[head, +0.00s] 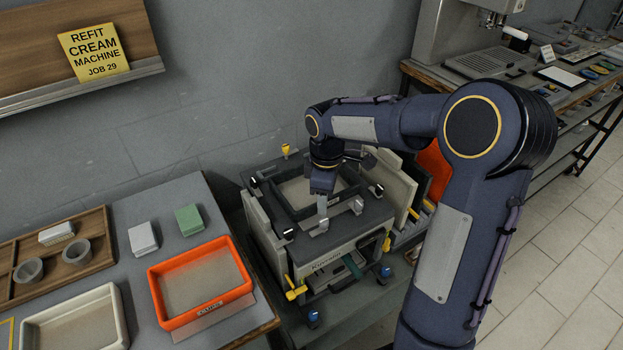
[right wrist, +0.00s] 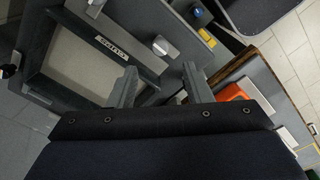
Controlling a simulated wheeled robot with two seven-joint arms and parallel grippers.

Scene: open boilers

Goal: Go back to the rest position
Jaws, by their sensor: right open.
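My right arm reaches in from the right, and its gripper (head: 322,222) hangs over the front part of a grey machine (head: 335,258) with an open top frame. In the right wrist view the two fingers of the gripper (right wrist: 160,85) stand apart with nothing between them. The machine's frame and a small label plate (right wrist: 112,48) show below them there. I cannot tell whether the fingers touch the machine. My left gripper is not in view.
An orange tray (head: 155,292) lies on the left table, with a white block (head: 143,238) and a green block (head: 189,219) behind it. A wooden tray (head: 95,222) holds cups. A light panel (head: 398,190) stands at the machine's right side. Floor at right is clear.

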